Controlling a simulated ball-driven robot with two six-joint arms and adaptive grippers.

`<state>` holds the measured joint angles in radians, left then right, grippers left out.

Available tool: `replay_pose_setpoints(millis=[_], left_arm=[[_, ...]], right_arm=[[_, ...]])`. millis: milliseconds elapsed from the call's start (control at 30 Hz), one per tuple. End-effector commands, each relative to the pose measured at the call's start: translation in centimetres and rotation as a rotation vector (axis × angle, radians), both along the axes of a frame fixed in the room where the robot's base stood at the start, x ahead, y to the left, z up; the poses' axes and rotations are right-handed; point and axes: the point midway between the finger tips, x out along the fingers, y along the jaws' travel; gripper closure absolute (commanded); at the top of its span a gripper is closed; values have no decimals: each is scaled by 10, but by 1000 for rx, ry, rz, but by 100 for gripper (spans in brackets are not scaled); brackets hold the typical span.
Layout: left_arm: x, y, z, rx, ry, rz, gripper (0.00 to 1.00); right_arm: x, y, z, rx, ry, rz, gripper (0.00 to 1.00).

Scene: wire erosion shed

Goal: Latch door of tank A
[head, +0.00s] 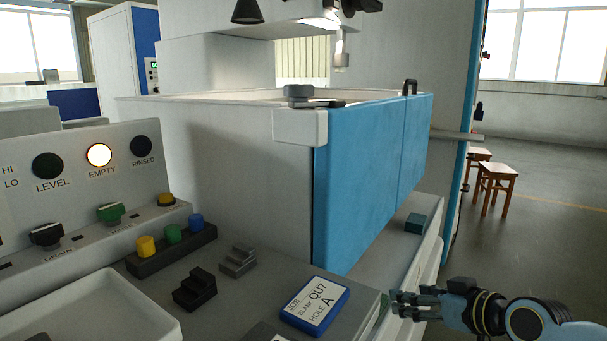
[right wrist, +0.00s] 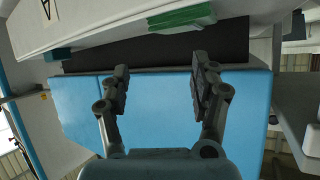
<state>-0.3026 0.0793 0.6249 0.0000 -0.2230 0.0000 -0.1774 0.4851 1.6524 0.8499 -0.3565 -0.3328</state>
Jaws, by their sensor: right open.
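The tank door (head: 365,165) is a tall blue panel with a vertical seam, standing along the right side of the pale tank (head: 240,160). It also shows as a blue panel in the right wrist view (right wrist: 75,105). A grey knob with a dark flat lever (head: 298,91) sits on top of the white block at the door's near corner. A dark handle (head: 410,86) stands on the door's top edge farther back. My right gripper (head: 400,302) is open and empty, low and apart from the door; its spread fingers show in the right wrist view (right wrist: 161,85). My left gripper is not in view.
The control console (head: 70,190) at left has its EMPTY lamp (head: 99,155) lit. A blue-framed job card (head: 316,304), dark stepped blocks (head: 195,288) and a white tray (head: 95,312) occupy the bench. A teal block (head: 416,223) lies on the ledge beyond the door. Stools (head: 496,185) stand far right.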

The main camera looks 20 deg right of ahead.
Motion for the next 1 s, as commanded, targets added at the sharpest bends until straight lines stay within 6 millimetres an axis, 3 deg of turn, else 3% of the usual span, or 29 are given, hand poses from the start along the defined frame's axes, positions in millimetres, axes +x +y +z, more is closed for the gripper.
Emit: replay_pose_setpoints(millis=[33,100,200,300,333,400,500,733,1000], left_arm=[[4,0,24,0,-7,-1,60],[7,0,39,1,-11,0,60],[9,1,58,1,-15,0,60],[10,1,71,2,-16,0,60],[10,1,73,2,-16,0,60],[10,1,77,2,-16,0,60],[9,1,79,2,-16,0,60],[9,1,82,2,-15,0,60],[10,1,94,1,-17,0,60]], right_arm=[[14,15,76,15,-87,59,37],[23,41,156,41,-188,146,37],[18,80,253,73,-306,271,37],[3,112,321,93,-388,380,37],[-2,120,335,99,-405,405,37],[-12,133,359,107,-435,450,37],[-18,143,374,115,-455,482,37],[-6,153,377,120,-463,481,37],[28,180,378,124,-460,483,37]])
